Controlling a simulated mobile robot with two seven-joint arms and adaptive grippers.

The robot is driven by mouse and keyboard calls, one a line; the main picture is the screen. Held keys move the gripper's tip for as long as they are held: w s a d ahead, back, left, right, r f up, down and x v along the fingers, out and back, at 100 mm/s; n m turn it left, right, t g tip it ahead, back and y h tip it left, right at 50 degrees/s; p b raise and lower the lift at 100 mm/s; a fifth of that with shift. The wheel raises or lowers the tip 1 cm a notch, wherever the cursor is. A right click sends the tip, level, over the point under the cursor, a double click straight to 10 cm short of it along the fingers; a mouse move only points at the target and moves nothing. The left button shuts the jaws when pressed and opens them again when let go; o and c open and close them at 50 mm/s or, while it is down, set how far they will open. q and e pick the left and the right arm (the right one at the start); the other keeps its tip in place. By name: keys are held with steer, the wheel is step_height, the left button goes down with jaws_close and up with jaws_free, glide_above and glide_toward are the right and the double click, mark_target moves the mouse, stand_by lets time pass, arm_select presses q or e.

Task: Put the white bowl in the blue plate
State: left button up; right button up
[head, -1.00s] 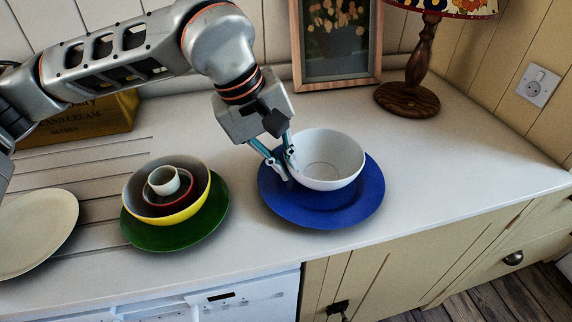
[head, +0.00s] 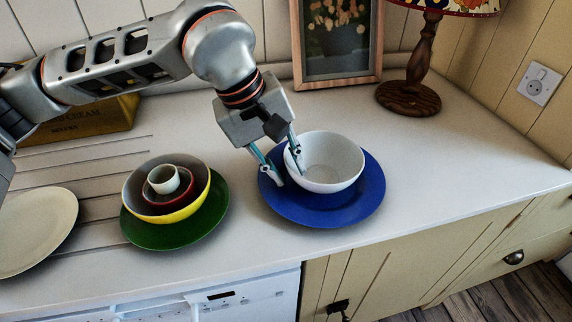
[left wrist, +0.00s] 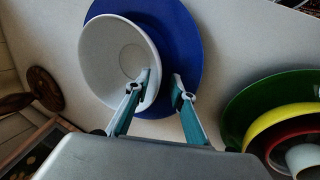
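The white bowl (head: 330,165) sits upright on the blue plate (head: 350,206), toward its back part. In the left wrist view, one finger of the left gripper (left wrist: 168,82) reaches inside the bowl and the other is outside, over the plate. A gap shows between the outer finger and the bowl wall. My right gripper is not in view.
A green plate (head: 185,232) holds a yellow bowl (head: 188,212) with a red bowl and a small white cup nested in it. A cream plate (head: 35,230) lies at left. A picture frame (head: 337,82) and a lamp (head: 409,97) stand behind. Counter is clear at right.

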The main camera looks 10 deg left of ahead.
arm_select(q)
steer(key=shift+r, duration=0.5)
steer(key=p+v, duration=0.1)
steer(key=v, duration=1)
steer(key=shift+r, duration=0.3)
steer(key=shift+a, duration=0.1)
